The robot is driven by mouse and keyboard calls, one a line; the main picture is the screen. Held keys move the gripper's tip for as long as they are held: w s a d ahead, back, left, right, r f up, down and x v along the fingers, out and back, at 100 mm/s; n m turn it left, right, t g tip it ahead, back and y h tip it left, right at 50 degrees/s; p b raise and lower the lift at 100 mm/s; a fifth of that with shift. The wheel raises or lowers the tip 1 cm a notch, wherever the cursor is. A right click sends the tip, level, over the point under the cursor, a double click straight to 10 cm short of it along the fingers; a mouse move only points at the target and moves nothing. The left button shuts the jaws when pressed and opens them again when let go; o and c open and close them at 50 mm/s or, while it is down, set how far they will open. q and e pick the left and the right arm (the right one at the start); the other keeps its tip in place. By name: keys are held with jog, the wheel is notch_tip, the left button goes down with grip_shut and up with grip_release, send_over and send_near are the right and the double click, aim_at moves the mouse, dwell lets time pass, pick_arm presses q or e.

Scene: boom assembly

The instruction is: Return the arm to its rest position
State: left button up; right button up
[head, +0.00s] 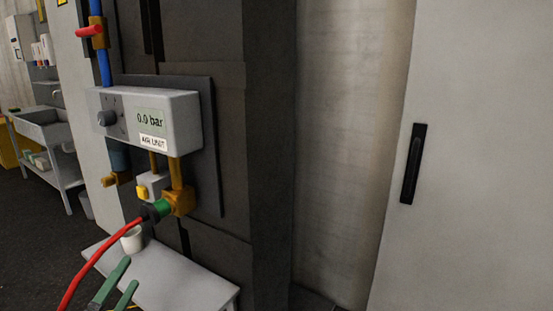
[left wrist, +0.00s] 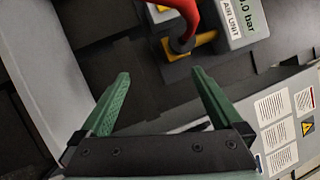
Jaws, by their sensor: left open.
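My left gripper (head: 132,269) is at the lower left of the head view, its green fingers apart and nothing between them. In the left wrist view its fingers (left wrist: 160,72) are spread and empty. It is below the red hose (head: 99,254), whose end meets a black and green coupling (head: 157,209) at the brass fitting under the air unit (head: 165,116). The unit's display reads 0.0 bar. The hose end also shows in the left wrist view (left wrist: 190,14), beyond the fingertips and apart from them. My right gripper is not visible.
A white table (head: 190,281) with a white cup (head: 132,240) stands below the unit. A blue pipe (head: 104,62) with a red-handled valve (head: 90,31) rises above it. A sink bench (head: 45,130) is at far left. A grey door (head: 480,150) is on the right.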

pick_arm(q)
jog(key=s+d+f+n+g+y+p, duration=0.1)
jog(key=s+d+f+n+g+p, duration=0.2)
jog(key=f+n, duration=0.4)
jog(key=s+d+f+n+g+y, duration=0.2)
jog(key=s+f+n, duration=0.35)
jog(key=f, duration=0.25)
jog(key=s+d+f+n+g+h+p, duration=0.1)
jog(key=s+d+f+n+g, duration=0.2)
jog(key=s+d+f, duration=0.2)
jog(key=s+d+f+n+g+h+p, duration=0.1)
jog(key=s+d+f+n+g, duration=0.2)
jog(key=s+f, duration=0.3)
jog(key=s+d+n, duration=0.1)
jog(key=s, duration=0.1)
jog(key=shift+s+d+g+h, duration=0.3)
jog(key=shift+s+d, duration=0.1)
jog(key=shift+w+r+n, duration=0.1)
jog(key=shift+n, duration=0.15)
jog(key=shift+c, duration=0.3)
